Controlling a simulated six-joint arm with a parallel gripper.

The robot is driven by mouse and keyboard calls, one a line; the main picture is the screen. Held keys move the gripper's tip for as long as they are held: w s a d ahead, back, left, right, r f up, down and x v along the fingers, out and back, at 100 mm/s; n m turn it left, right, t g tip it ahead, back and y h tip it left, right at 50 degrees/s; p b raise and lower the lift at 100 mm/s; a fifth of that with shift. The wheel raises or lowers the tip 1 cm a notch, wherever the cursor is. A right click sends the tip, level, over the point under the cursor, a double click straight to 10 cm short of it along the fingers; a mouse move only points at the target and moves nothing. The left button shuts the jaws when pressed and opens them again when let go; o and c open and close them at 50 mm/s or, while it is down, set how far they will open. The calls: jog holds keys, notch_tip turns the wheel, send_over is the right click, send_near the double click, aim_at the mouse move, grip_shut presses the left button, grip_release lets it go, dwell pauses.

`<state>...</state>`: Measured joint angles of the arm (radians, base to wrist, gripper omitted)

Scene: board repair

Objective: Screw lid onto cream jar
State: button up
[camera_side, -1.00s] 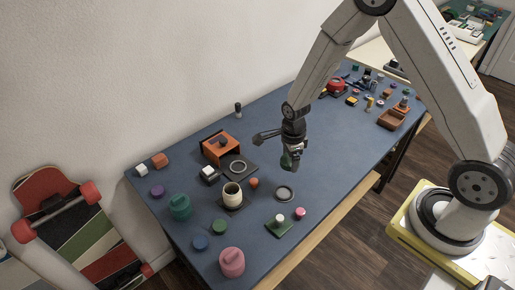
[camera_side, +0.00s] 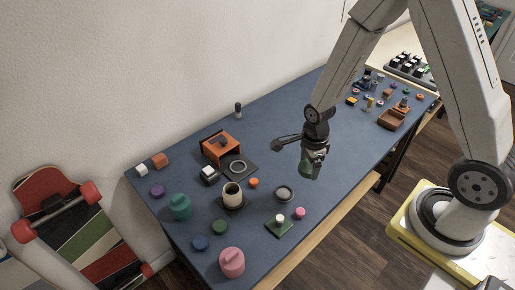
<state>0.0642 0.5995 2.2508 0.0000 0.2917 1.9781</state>
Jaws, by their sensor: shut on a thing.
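The cream jar (camera_side: 232,198) stands upright and open on a dark square base at the front left of the blue table. Its dark mouth faces up, with no lid on it. My gripper (camera_side: 312,170) is over the right middle of the table, well to the right of the jar and apart from it. It is shut on a dark green piece (camera_side: 311,160), mostly hidden by the fingers; I cannot tell whether this is the lid.
An orange box (camera_side: 220,146) and a ring on a dark plate (camera_side: 238,167) are behind the jar. Teal (camera_side: 180,207) and pink (camera_side: 232,263) lidded jars stand at the front left. Small parts crowd the far right around a brown tray (camera_side: 391,119).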

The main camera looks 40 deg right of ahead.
jog(key=shift+w, duration=0.1)
dwell(0.3)
jog(key=shift+w+a, duration=0.4)
jog(key=shift+w, duration=0.2)
jog(key=w+a+n, duration=0.3)
jog(key=w+a, duration=0.3)
jog(key=w, duration=0.1)
jog(key=n, duration=0.3)
send_near(231, 184)
jog(key=s+a, duration=0.1)
jog(key=s, duration=0.1)
jog(key=shift+w+a+f, duration=0.1)
jog(key=shift+w+f, duration=0.05)
jog(key=shift+f, duration=0.2)
jog(key=shift+f, duration=0.15)
jog(key=shift+f, duration=1.85)
jog(key=shift+f, duration=1.35)
dwell(1.6)
